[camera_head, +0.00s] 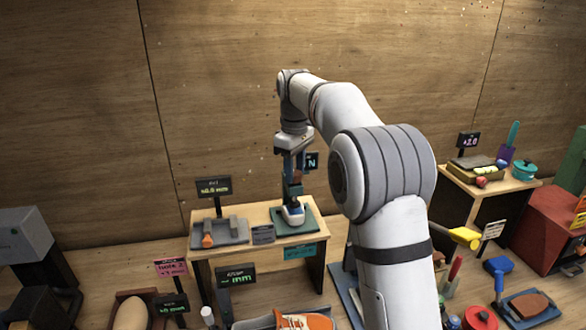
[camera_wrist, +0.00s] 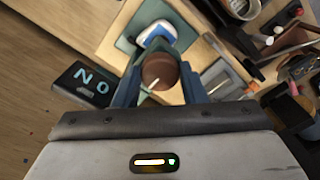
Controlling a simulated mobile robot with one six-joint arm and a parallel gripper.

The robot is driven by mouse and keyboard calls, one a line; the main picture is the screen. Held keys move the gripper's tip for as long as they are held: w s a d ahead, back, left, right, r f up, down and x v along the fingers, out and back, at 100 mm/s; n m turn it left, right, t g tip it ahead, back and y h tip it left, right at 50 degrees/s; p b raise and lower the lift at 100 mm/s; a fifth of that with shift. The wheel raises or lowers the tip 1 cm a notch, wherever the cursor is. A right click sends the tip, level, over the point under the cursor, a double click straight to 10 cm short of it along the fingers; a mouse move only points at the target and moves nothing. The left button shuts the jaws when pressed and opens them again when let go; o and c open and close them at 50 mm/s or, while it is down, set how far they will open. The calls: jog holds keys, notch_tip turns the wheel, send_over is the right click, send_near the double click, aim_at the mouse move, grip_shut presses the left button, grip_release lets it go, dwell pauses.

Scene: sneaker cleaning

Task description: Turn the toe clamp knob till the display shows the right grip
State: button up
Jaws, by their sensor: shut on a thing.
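My gripper (camera_head: 293,178) is above the small wooden table, and its blue fingers (camera_wrist: 158,92) are shut on a brown round knob (camera_wrist: 159,71) with a pale line on its top. In the head view the knob is mostly hidden by my gripper. Below it, a white and blue toe clamp (camera_head: 293,212) stands on a green mat (camera_head: 309,224); it also shows in the wrist view (camera_wrist: 156,34). A dark display (camera_wrist: 82,88) beside the gripper shows blue characters like "N 0". In the head view the display (camera_head: 312,160) is partly hidden and shows an "N".
A grey tray (camera_head: 236,232) with an orange-tipped item and a sign reading about "±0.0 mm" (camera_head: 214,187) is at the table's left. An orange sneaker (camera_head: 305,321) is in front. A second table (camera_head: 486,184) with a green pot stands right.

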jog(key=shift+a, duration=0.1)
jog(key=shift+c, duration=0.9)
